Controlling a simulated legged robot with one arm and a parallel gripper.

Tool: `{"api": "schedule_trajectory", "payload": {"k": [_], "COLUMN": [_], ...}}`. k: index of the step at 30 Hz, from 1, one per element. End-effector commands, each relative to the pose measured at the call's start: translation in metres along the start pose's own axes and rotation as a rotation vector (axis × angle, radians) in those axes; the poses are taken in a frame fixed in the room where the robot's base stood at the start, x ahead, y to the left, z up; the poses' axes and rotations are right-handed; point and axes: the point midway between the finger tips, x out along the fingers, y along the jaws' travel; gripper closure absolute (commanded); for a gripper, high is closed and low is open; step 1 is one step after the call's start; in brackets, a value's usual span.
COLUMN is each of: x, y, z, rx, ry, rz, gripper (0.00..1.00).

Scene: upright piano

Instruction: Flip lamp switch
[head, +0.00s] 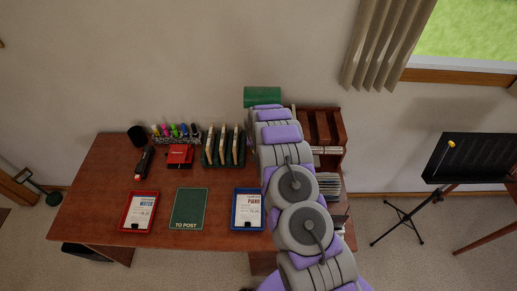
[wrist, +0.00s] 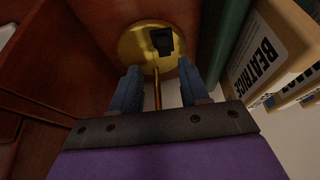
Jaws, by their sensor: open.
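In the wrist view the lamp's round brass base (wrist: 138,42) stands on a reddish-brown wood surface, with a small black switch (wrist: 162,41) on it. A thin brass stem (wrist: 157,92) runs from the base towards the camera, between the blue fingers. My gripper (wrist: 160,76) is open, one finger on each side of the stem, its tips near the base's close edge. I cannot tell whether a finger touches the lamp. In the head view the lamp's green shade (head: 262,97) shows behind my arm, which hides my gripper, the base and the switch.
A box labelled BEATRICE (wrist: 262,55) and a green upright (wrist: 222,45) stand close right of the fingers. Wooden compartments (wrist: 40,60) are on the left. The desk (head: 95,200) holds a green file rack (head: 222,161), red tray (head: 126,222) and blue tray (head: 234,221).

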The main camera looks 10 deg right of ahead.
Motion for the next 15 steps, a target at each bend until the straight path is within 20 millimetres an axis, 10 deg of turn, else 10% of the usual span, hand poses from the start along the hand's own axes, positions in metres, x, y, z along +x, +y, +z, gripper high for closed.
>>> {"api": "schedule_trajectory", "payload": {"k": [15], "x": [0.045], "y": [0.003], "z": [0.0], "rx": [0.003], "ry": [-0.001], "rz": [-0.005], "gripper": [0.55]}}
